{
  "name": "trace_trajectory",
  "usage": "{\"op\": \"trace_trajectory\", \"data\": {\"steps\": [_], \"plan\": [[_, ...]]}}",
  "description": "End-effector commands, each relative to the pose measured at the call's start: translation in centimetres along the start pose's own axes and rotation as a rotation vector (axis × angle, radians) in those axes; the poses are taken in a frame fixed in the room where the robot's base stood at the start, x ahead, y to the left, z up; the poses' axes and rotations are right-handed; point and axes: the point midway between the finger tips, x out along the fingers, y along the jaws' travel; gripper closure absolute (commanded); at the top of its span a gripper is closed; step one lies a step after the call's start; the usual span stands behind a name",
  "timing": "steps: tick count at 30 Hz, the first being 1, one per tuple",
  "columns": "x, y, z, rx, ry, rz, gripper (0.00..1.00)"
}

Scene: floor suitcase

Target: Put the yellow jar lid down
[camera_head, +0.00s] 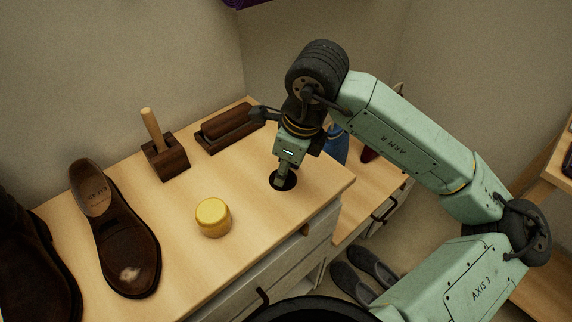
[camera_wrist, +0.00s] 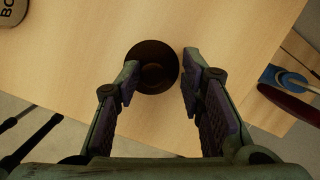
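A short round yellow thing with a shiny gold top (camera_head: 213,217) stands on the wooden dresser top in the head view. I take it for the yellow jar lid, but cannot tell if a jar is under it. It is apart from my gripper (camera_head: 281,181), to its left and nearer the front. My gripper points down over a dark round thing (camera_head: 291,185) near the dresser's right end. In the wrist view my gripper (camera_wrist: 160,64) has its fingers spread, and the dark round thing (camera_wrist: 152,78) lies between and beyond the tips. I see no yellow thing between the fingers.
A brown shoe (camera_head: 125,250) and a darker one (camera_head: 35,270) stand at the left of the dresser top (camera_head: 180,262). A wooden block with a handle (camera_head: 168,160) and a dark brush (camera_head: 228,128) are at the back. Grey slippers (camera_head: 365,268) are on the floor.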

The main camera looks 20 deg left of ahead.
Motion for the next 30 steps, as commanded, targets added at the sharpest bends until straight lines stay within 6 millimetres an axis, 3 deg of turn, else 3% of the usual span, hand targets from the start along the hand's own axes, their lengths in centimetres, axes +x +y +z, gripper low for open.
{"op": "trace_trajectory", "data": {"steps": [7,21,30], "plan": [[-1.0,-0.1,0.0,0.000,0.001,-0.003,0.64],[-10.4,-0.1,0.1,0.001,0.000,-0.003,0.64],[-12.4,0.0,0.1,0.000,0.001,0.000,0.64]]}}
